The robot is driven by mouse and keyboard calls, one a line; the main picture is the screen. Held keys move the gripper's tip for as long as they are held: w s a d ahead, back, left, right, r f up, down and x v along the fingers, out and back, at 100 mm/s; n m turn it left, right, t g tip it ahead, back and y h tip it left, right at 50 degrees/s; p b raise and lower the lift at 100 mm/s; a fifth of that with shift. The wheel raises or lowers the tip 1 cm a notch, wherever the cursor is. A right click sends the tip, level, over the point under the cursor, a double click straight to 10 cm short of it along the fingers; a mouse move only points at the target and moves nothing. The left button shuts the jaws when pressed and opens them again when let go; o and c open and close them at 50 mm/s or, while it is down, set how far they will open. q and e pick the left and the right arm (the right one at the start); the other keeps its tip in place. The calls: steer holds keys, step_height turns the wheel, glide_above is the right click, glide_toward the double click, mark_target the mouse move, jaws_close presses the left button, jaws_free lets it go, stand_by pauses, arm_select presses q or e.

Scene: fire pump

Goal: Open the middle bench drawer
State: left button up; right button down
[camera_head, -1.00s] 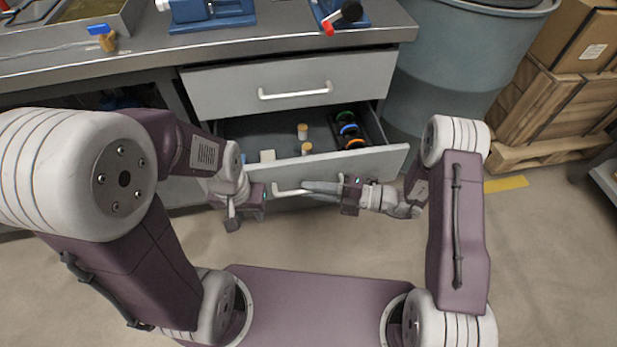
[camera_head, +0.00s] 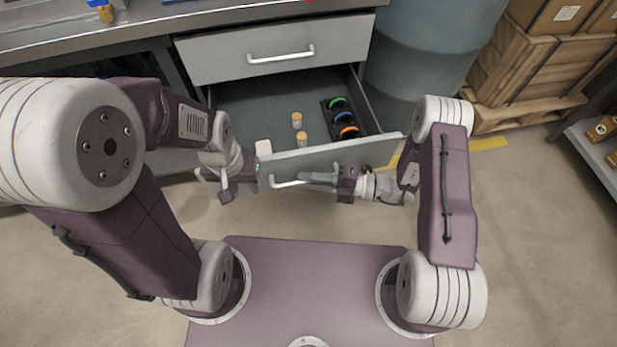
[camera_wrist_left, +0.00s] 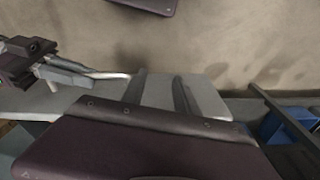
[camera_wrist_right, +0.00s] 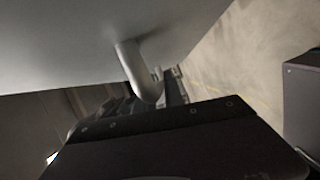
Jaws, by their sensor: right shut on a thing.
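The middle bench drawer (camera_head: 240,107) stands well open below a shut upper drawer (camera_head: 290,50). Its front panel (camera_head: 345,153) carries a pale bar handle (camera_head: 286,184). My right gripper (camera_head: 318,179) is shut on the right part of this handle; the handle (camera_wrist_right: 138,70) also shows in the right wrist view, while my fingers partly hide its end. My left gripper (camera_head: 226,182) is beside the left end of the drawer front. In the left wrist view its two fingers (camera_wrist_left: 160,92) stand apart with nothing clearly between them.
Inside the drawer are two orange-capped bottles (camera_head: 297,120), a pale block (camera_head: 263,147) and a black tray with green, blue and orange rings (camera_head: 346,119). A blue-grey barrel (camera_head: 420,50) and wooden crates (camera_head: 530,75) stand right. Floor in front is bare.

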steer(key=c, duration=1.5)
jaws_free()
steer(key=shift+o, duration=0.2)
steer(key=shift+d, duration=0.1)
steer(key=shift+d+r, duration=0.1)
steer(key=shift+d, duration=0.25)
steer(key=d+p, duration=0.2)
steer(key=d, duration=0.6)
steer(key=shift+s+r, duration=0.2)
steer(key=shift+s, duration=0.25)
